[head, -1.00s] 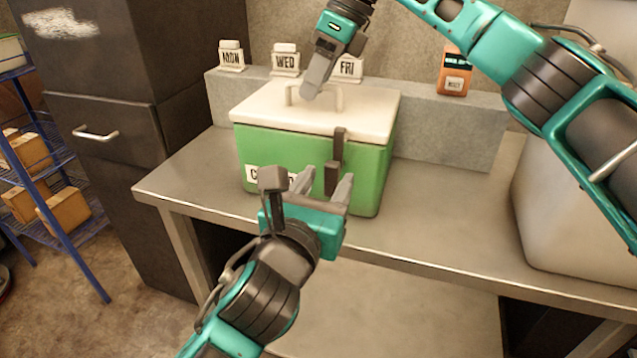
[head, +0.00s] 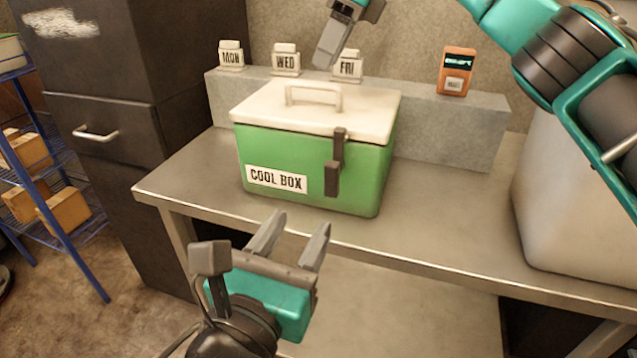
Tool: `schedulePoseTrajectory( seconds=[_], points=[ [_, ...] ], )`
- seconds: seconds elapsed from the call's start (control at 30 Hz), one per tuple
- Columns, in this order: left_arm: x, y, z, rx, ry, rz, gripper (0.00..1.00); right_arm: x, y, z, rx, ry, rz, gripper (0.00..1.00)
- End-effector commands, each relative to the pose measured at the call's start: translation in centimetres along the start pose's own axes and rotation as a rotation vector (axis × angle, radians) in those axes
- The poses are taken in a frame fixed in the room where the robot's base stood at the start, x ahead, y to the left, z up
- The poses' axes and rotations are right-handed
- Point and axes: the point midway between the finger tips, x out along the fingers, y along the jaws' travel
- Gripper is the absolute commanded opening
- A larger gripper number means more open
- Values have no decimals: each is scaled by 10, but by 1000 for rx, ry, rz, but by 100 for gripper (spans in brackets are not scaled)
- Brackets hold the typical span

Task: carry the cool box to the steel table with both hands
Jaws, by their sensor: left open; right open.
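The green cool box (head: 312,165) with a white lid, a dark front latch and a "COOL BOX" label sits upright on the steel table (head: 440,222). Its white lid handle (head: 313,95) stands on top. My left gripper (head: 290,240) is open and empty, in front of and below the box, apart from it. My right gripper (head: 325,60) is above and behind the box's lid, clear of the handle, with nothing seen in it. Its upper part is cut off by the picture's top edge.
A grey ledge (head: 440,125) behind the box bears MON (head: 231,56), WED (head: 286,60) and FRI (head: 348,66) containers and an orange device (head: 456,72). A dark cabinet (head: 110,130) stands left, a pale rounded body (head: 570,200) right.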

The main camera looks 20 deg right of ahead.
Motion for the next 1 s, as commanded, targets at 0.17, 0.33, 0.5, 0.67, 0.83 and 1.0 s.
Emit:
schedulePoseTrajectory(
  seconds=[0.17,0.33,0.5,0.67,0.83,1.0],
  points=[
    [0,0,0,0,0,0,49,-41,0,1,1,-2,-2,42],
    [0,0,0,0,0,0,49,-59,0,1,0,0,0,42],
    [0,0,0,0,0,0,49,-67,0,0,0,1,1,42],
    [0,0,0,0,0,0,49,-68,0,0,-1,1,1,42],
    [0,0,0,0,0,0,49,-67,0,0,-1,1,1,42],
    [0,0,0,0,0,0,49,-67,0,0,-1,1,1,42]
  ],
)
